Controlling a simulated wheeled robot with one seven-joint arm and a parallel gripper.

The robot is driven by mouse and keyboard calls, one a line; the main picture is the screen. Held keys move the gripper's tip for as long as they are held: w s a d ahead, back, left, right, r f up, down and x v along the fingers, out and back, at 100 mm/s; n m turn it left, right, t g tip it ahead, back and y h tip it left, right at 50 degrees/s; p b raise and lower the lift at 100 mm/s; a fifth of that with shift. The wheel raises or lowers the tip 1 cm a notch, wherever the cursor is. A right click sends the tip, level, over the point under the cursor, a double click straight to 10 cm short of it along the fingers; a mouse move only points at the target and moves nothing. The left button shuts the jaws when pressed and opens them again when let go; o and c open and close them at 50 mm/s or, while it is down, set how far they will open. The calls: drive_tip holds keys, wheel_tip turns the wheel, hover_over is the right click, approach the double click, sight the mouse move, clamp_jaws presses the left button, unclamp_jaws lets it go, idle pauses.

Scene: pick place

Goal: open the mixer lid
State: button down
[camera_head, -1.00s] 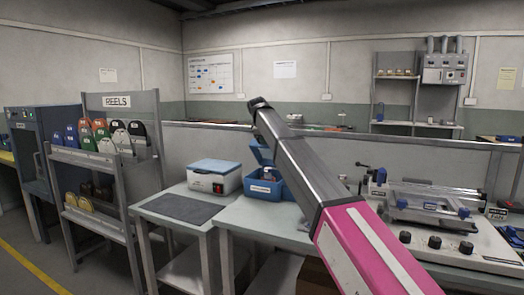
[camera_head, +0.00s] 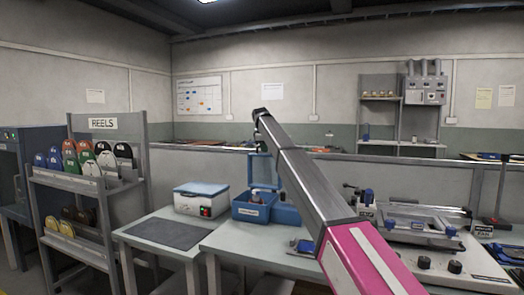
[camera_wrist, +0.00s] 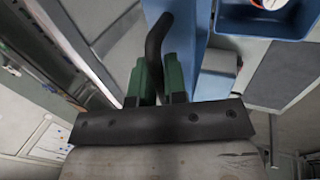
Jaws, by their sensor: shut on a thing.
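The blue mixer (camera_head: 252,208), a box with a white label, stands on the bench left of my arm in the head view. Its blue lid (camera_head: 262,169) stands raised at the back, with a small bottle-like part visible inside the box. In the wrist view, the green fingers of my gripper (camera_wrist: 156,62) are shut on a dark curved handle (camera_wrist: 155,38), beside a blue panel (camera_wrist: 190,35) that looks like the lid. The blue box rim (camera_wrist: 262,36) shows at upper right there.
A reel rack (camera_head: 105,124) stands further left. A fixture with knobs (camera_head: 425,225) fills the bench at right.

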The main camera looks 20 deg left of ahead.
drive_tip(key=shift+w+d+f, duration=0.1)
drive_tip(key=shift+w+f, duration=0.1)
drive_tip(key=shift+w, duration=1.2)
drive_tip(key=c, duration=1.2)
unclamp_jaws()
drive_tip(key=shift+r, duration=0.1)
drive_tip(key=v, duration=1)
drive_tip(key=shift+s+r, duration=0.2)
drive_tip(key=shift+r, duration=0.05)
